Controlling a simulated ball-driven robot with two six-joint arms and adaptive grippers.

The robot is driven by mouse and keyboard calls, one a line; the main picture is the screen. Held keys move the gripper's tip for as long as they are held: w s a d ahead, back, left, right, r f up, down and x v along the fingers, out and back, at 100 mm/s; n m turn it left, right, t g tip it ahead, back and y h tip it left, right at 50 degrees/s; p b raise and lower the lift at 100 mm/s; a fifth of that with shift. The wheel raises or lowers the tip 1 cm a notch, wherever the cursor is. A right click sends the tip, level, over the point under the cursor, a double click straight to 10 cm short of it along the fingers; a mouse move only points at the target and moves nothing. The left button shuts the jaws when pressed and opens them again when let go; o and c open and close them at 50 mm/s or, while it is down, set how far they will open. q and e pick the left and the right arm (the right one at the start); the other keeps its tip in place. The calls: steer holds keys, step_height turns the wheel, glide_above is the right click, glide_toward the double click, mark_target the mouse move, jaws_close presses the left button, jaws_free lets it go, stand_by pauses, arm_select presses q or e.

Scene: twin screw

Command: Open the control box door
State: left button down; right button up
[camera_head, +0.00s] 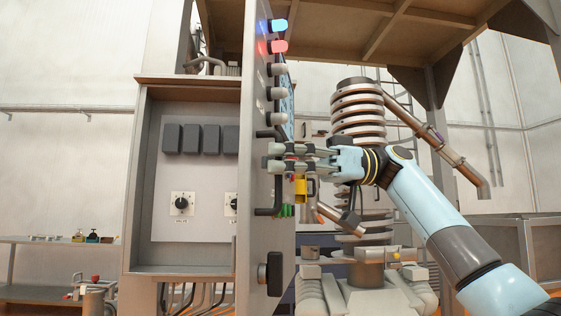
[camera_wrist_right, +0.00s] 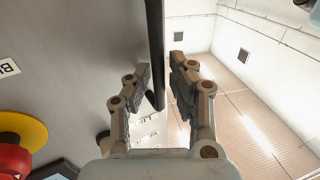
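The control box (camera_head: 145,170) stands left of centre in the head view, its interior exposed. Its grey door (camera_head: 258,230) is swung out and seen nearly edge-on, with knobs, lamps and dark handles on it. My right gripper (camera_head: 272,157) reaches from the right to the door at mid height, near a dark handle. The door face (camera_wrist_right: 75,60) fills the left there. I cannot tell whether the fingers touch it. My left gripper is not in view.
Inside the box are several black blocks (camera_head: 189,139) and a dial (camera_head: 181,204). A ribbed column (camera_head: 358,110) stands behind my right arm. A shelf (camera_head: 60,240) is at the far left. A yellow ring with a red button (camera_wrist_right: 22,132) shows in the wrist view.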

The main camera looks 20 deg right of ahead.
steer(key=d, duration=1.2)
steer(key=shift+s, duration=0.45)
